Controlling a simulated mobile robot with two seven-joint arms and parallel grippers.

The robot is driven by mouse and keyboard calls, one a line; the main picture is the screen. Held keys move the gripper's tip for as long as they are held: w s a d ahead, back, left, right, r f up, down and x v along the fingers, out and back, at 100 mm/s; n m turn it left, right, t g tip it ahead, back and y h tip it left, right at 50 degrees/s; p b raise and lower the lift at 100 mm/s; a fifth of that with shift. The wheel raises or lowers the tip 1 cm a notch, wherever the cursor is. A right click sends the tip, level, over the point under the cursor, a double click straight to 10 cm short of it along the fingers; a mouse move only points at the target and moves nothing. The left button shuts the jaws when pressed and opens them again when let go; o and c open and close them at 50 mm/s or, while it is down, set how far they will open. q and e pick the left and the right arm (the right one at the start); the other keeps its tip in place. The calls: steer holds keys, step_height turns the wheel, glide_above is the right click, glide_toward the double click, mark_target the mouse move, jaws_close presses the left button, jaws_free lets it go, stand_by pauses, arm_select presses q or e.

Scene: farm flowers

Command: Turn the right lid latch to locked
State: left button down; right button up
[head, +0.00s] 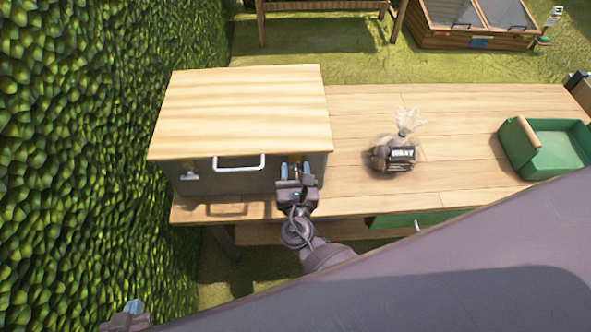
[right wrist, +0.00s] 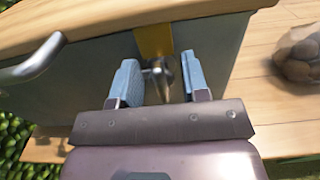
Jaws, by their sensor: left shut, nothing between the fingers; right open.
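A grey box (head: 240,177) with a pale wooden lid (head: 245,105) stands on the wooden table. The right lid latch (right wrist: 158,72) is a small metal knob under a yellow plate (right wrist: 154,40) on the box's front. My right gripper (head: 294,172) is at the front right of the box. In the right wrist view its blue fingers (right wrist: 162,84) are open, one on each side of the latch; I cannot tell whether they touch it. My left gripper (head: 134,308) is shut and empty, low at the left, away from the box. The left latch (head: 189,173) is at the box's front left.
A metal handle (head: 239,162) sticks out between the latches. A hedge (head: 90,130) rises close on the left. The table between box and bag is clear.

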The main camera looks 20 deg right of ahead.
steer(key=c, duration=0.7)
